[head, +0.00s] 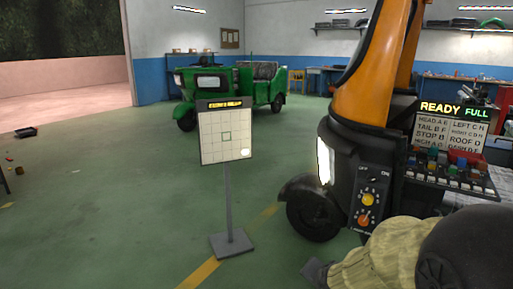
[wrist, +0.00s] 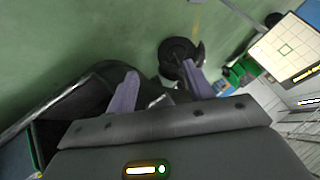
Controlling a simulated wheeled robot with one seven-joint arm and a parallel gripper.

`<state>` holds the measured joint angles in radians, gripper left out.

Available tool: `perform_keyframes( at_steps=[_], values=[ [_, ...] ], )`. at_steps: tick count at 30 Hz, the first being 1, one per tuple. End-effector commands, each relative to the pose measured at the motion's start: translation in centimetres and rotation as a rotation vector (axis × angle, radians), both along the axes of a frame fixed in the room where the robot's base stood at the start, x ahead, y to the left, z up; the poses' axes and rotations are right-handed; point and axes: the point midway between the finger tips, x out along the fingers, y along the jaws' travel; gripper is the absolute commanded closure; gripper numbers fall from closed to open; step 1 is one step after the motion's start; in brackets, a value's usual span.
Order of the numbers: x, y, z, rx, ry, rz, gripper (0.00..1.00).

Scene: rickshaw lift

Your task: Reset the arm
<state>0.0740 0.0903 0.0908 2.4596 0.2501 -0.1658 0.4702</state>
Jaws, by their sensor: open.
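My gripper (head: 317,271) shows at the bottom of the head view, partly hidden behind my arm, low beside the front of the black and orange rickshaw (head: 374,75). In the wrist view my gripper (wrist: 160,88) has its two purple-grey fingers spread apart with nothing between them. My arm, with a yellowish-green sleeve and a dark round joint, fills the lower right of the head view. The rickshaw's front wheel (head: 313,212) is just above my gripper in the head view. A wheel also shows beyond the fingers in the wrist view (wrist: 176,52).
A grid board (head: 225,132) on a post stands left of the rickshaw. A green three-wheeler (head: 235,87) stands behind. Floor at left is mostly clear.

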Motion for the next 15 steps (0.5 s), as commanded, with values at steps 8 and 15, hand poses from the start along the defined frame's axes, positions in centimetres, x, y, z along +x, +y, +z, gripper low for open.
perform_keyframes(
  at_steps=[8, 15],
  values=[
    [-8.2, 0.7, -3.5, -0.224, 0.33, 0.411, 0.48],
    [-13.3, 0.1, -3.8, -0.324, 0.515, 0.657, 0.48]
  ],
)
